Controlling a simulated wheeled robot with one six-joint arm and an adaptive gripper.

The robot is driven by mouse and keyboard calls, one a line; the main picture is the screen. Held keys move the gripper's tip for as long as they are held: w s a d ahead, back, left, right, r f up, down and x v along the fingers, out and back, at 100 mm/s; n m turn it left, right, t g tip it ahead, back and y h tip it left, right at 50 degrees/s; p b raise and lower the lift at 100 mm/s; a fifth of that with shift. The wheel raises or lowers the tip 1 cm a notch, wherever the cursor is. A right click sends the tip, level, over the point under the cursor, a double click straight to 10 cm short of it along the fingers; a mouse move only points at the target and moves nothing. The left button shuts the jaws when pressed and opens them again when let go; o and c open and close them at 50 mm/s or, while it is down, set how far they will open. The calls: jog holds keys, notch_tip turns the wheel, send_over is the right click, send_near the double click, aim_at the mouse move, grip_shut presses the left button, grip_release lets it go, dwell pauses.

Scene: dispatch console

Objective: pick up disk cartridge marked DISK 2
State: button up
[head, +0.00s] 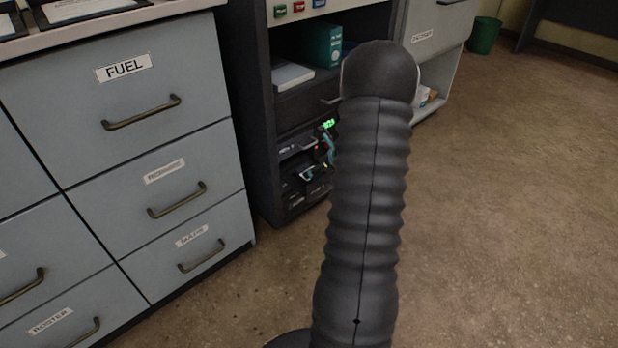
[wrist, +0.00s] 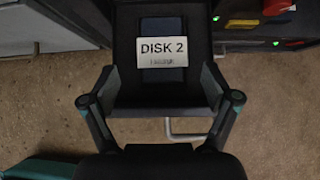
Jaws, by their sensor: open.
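The disk cartridge (wrist: 135,85), dark with a white label reading DISK 2, fills the upper middle of the wrist view. My gripper (wrist: 160,88) is open, with one finger on each side of the cartridge's near part. I cannot tell whether either finger touches it. In the head view my arm covers most of the gripper, and I cannot make out the DISK 2 label there.
A dark rack (head: 262,130) holds drive units with a lit green display (head: 328,124). A teal binder (head: 322,45) stands on its shelf. Grey drawers (head: 120,100) with protruding handles stand to the left. The floor (head: 510,190) at the right is clear.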

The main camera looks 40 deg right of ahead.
jog(key=shift+b+x, duration=0.3)
jog(key=shift+x, duration=2.6)
jog(key=shift+d, duration=0.2)
jog(key=c, duration=1.4)
jog(key=shift+o, duration=0.2)
jog(key=shift+r, duration=0.1)
